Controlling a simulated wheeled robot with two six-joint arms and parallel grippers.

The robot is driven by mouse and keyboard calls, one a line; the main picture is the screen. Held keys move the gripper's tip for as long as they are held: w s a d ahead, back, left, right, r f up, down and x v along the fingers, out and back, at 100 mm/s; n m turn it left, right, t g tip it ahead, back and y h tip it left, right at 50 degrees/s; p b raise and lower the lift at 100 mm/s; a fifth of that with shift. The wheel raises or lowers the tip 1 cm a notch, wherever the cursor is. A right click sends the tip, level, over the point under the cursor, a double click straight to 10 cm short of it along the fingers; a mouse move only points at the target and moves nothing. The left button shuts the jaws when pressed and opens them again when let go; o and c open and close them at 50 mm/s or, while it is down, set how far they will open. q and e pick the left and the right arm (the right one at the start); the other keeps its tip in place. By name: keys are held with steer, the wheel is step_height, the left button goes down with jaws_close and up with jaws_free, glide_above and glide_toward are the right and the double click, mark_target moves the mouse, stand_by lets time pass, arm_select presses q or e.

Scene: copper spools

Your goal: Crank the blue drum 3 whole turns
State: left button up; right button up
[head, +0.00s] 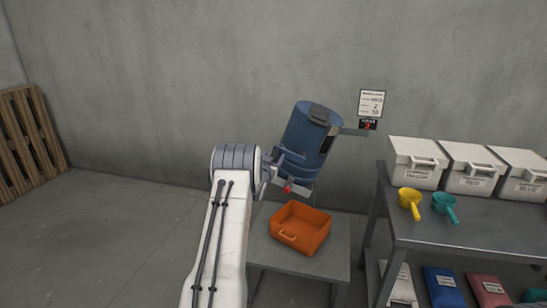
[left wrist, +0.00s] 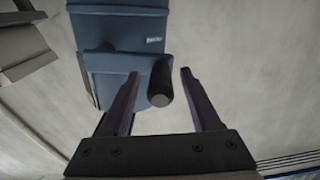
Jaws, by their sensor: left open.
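The blue drum (head: 308,140) hangs tilted at the wall above a low grey table. My left gripper (head: 274,172) is at the drum's lower left side in the head view. In the left wrist view its two dark fingers (left wrist: 160,72) are open, with the dark crank grip (left wrist: 160,92) between them, end toward the camera. A gap shows on the right of the grip; whether the left finger touches it I cannot tell. The blue drum body (left wrist: 122,30) is behind. A small counter (head: 367,125) shows a red digit that looks like 2. My right gripper is out of view.
An orange bin (head: 301,227) sits on the low table (head: 335,258) beneath the drum. At right, a grey bench (head: 450,231) holds white lidded boxes (head: 413,163), a yellow scoop (head: 410,201) and a teal scoop (head: 444,205). A wooden pallet (head: 30,135) leans far left.

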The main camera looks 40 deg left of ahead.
arm_select(q)
jaws_close()
stand_by(1.4)
